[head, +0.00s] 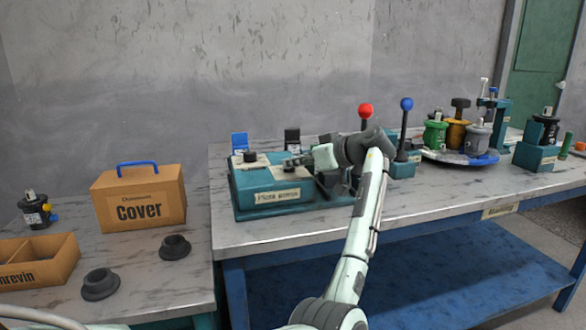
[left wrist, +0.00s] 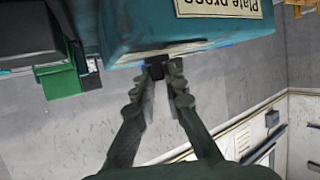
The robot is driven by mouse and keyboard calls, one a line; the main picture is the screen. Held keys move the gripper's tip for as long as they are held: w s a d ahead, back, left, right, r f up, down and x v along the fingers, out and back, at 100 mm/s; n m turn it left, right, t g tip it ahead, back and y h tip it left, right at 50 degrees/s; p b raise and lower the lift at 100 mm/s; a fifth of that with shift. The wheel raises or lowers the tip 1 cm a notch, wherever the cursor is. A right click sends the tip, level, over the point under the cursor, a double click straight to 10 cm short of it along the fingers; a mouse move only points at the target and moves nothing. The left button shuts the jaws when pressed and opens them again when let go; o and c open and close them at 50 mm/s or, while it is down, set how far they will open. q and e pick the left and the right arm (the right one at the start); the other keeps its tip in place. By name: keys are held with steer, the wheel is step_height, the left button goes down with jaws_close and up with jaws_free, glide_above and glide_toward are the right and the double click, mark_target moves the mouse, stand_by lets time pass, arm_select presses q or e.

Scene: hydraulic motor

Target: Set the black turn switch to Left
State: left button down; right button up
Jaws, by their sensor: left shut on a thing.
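The teal plate press box (head: 262,205) stands on the right-hand table, with a pale plate and a round black knob (head: 250,156) on top. My left gripper (head: 290,163) reaches in over the box from the right. In the left wrist view my left gripper (left wrist: 160,68) is shut on a small dark piece, the black turn switch (left wrist: 157,72), close against the teal box (left wrist: 150,25) with its "Plate press" label upside down. The fingers hide most of the switch, so its setting cannot be told. My right gripper is not in view.
Red (head: 365,111) and blue (head: 406,104) ball levers rise behind my arm. A round tray (head: 440,154) of coloured motor parts is further right. A cardboard Cover box (head: 138,200) and black rings (head: 101,284) are on the left table. The right table's front strip is mostly clear.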

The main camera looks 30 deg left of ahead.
arm_select(q)
steer(key=shift+w+f+n+g+b, duration=0.15)
steer(key=shift+n+g+b, duration=0.5)
steer(key=shift+n+g, duration=1)
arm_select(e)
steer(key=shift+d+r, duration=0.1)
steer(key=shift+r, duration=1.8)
arm_select(q)
steer(key=shift+g, duration=0.25)
steer(key=c, duration=1.6)
jaws_free()
steer(key=v, duration=1.2)
